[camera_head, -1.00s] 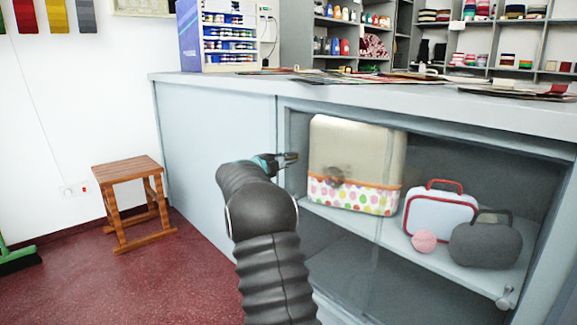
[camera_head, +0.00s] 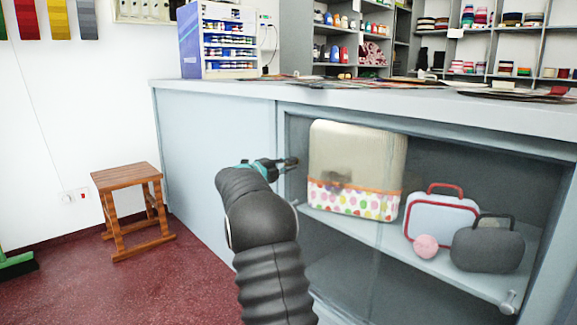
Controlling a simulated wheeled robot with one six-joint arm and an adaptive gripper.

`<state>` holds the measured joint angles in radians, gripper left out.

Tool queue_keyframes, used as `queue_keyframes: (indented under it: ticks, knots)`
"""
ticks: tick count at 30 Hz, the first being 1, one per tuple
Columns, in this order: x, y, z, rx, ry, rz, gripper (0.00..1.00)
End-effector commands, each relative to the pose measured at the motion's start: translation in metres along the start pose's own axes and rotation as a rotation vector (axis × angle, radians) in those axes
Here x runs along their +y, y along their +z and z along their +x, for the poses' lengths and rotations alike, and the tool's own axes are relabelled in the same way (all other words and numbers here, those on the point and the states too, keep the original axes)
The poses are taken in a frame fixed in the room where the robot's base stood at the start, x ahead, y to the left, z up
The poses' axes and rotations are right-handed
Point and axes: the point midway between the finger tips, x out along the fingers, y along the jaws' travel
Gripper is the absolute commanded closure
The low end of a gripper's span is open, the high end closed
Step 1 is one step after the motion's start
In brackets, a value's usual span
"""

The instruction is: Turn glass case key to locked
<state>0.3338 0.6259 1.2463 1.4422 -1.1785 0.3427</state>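The glass case (camera_head: 435,160) is set into the front of the grey counter. A small silvery key or lock (camera_head: 509,302) sits at the lower right of the glass; its turn position is too small to read. My gripper (camera_head: 292,162) is at the left edge of the glass, level with the upper part of the case, far to the left of the key and higher. It is seen from behind and the side, and its fingertips are small and dark. I cannot tell whether the fingers are open or shut, or whether they touch the frame.
Behind the glass stand a cream case with dotted fabric (camera_head: 355,170), a white box with red trim (camera_head: 440,218), a dark grey bag (camera_head: 487,247) and a pink ball (camera_head: 426,246). Swatches (camera_head: 520,92) lie on the counter top. A wooden stool (camera_head: 127,180) stands left on open red floor.

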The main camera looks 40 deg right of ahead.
Motion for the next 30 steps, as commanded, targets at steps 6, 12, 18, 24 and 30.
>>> queue_keyframes:
  ticks: [6,12,18,24,30]
  knots:
    - [0.000,0.000,0.000,0.000,0.000,-0.001,0.68]
    - [0.000,0.000,-0.002,-0.001,0.000,-0.001,0.68]
    - [-0.001,0.001,-0.027,-0.004,0.000,-0.001,0.68]
    - [0.000,0.001,-0.067,-0.003,0.001,-0.001,0.68]
    - [0.000,0.000,-0.101,-0.002,0.000,-0.001,0.68]
